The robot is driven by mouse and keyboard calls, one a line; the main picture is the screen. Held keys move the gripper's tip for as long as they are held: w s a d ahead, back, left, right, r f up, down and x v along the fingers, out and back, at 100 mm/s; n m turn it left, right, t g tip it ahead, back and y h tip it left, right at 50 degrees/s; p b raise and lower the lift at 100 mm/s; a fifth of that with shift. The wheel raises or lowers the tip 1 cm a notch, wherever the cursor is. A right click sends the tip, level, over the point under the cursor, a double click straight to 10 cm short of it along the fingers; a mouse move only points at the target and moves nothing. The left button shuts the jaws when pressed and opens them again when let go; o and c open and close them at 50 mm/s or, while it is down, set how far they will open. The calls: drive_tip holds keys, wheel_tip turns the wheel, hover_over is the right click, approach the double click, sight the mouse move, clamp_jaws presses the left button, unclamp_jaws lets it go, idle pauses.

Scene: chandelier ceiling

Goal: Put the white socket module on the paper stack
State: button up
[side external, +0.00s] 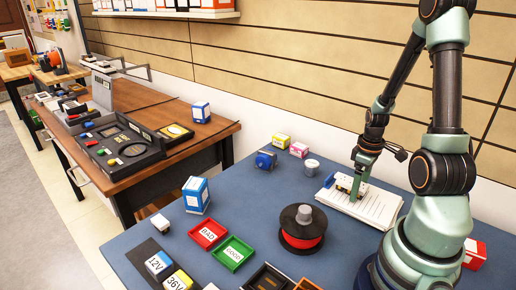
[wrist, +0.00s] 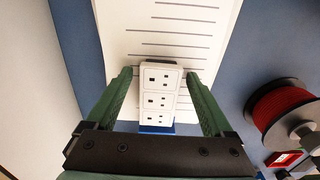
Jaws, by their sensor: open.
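The white socket module (wrist: 160,95), a long white block with three sockets on its face, lies between the fingers of my gripper (wrist: 160,80) in the wrist view. My gripper is open, with a gap on each side of the module. The paper stack (wrist: 190,22), white with dark ruled lines, is beneath the module's far end. In the side external view the module (side external: 344,183) is at the left end of the paper stack (side external: 380,212), partly hidden by my gripper (side external: 352,192). It appears to rest on the paper.
A bright blue piece (wrist: 155,129) shows below the module's near end. A red spool (side external: 302,232) stands left of the paper. A white cup (side external: 311,167), a blue tape dispenser (side external: 265,160) and small boxes stand behind. Red (side external: 208,234) and green (side external: 233,253) trays lie further left.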

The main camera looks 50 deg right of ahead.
wheel_tip(320, 180, up, 12)
drive_tip(key=w+a+r+t, duration=0.2)
drive_tip(key=w+a+r, duration=0.1)
drive_tip(key=a, duration=0.4)
drive_tip(key=w+a+r+t, duration=0.1)
drive_tip(key=w+a+r, duration=0.2)
drive_tip(key=a, duration=0.5)
drive_tip(key=w+a+r+t, duration=0.2)
drive_tip(key=w+a+r, duration=0.1)
drive_tip(key=a, duration=0.5)
drive_tip(key=shift+a+r+t, duration=0.25)
drive_tip(key=shift+r+t, duration=0.05)
drive_tip(key=shift+r, duration=0.6)
